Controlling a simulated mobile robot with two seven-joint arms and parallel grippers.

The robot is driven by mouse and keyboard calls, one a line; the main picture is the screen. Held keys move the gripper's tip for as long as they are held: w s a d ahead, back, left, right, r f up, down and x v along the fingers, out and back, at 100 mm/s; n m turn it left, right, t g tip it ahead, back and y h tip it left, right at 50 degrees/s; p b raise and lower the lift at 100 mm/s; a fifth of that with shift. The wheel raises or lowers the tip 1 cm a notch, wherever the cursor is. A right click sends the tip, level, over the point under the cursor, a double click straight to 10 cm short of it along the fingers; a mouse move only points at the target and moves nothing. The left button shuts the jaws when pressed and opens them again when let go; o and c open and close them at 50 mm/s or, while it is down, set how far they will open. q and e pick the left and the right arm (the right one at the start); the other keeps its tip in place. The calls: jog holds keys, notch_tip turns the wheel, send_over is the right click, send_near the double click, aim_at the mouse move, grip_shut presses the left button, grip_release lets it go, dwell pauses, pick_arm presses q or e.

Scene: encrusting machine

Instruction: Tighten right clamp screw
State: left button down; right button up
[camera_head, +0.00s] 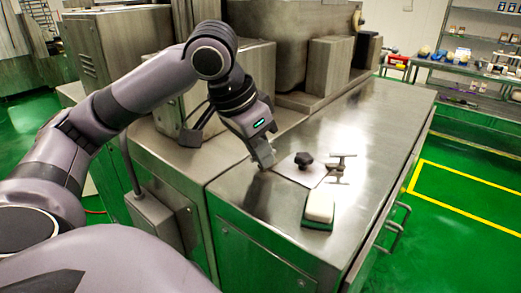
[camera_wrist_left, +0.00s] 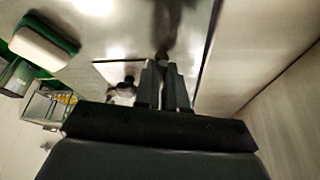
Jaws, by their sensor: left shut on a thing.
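A black lobed knob (camera_head: 304,160) stands on a thin metal plate (camera_head: 290,173) on the steel top. A metal T-shaped handle (camera_head: 341,158) stands upright just to its right. I cannot tell which is the right clamp screw. My left gripper (camera_head: 265,160) points down at the plate's left edge, left of the knob and apart from it. In the left wrist view its fingers (camera_wrist_left: 163,82) are close together on a small dark thing (camera_wrist_left: 164,57), mostly hidden and blurred. The knob also shows there (camera_wrist_left: 129,79), left of the fingers. My right gripper is not in view.
A white and green block (camera_head: 319,208) lies in front of the plate, and also shows in the left wrist view (camera_wrist_left: 43,45). Steel machine housings (camera_head: 329,66) rise behind. The steel top (camera_head: 385,115) is clear toward the back right. Drawer handles (camera_head: 396,228) stick out at right.

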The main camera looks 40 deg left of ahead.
pick_arm(q)
jog(key=m+h, duration=0.1)
jog(key=m, duration=0.1)
jog(key=m+g+h, duration=0.1)
jog(key=m, duration=0.2)
jog(key=shift+a+m, duration=0.1)
jog(key=shift+m, duration=0.2)
jog(key=m+g, duration=0.1)
jog(key=m, duration=0.1)
jog(key=m+h, duration=0.1)
jog(key=m, duration=0.2)
jog(key=shift+w+a+g, duration=0.1)
jog(key=shift+w+g, duration=0.05)
jog(key=shift+g, duration=0.25)
jog(key=shift+m, duration=0.4)
jog(key=c, duration=1)
grip_release()
jog(key=shift+c, duration=0.2)
jog(key=v, duration=0.7)
jog(key=shift+a, duration=0.15)
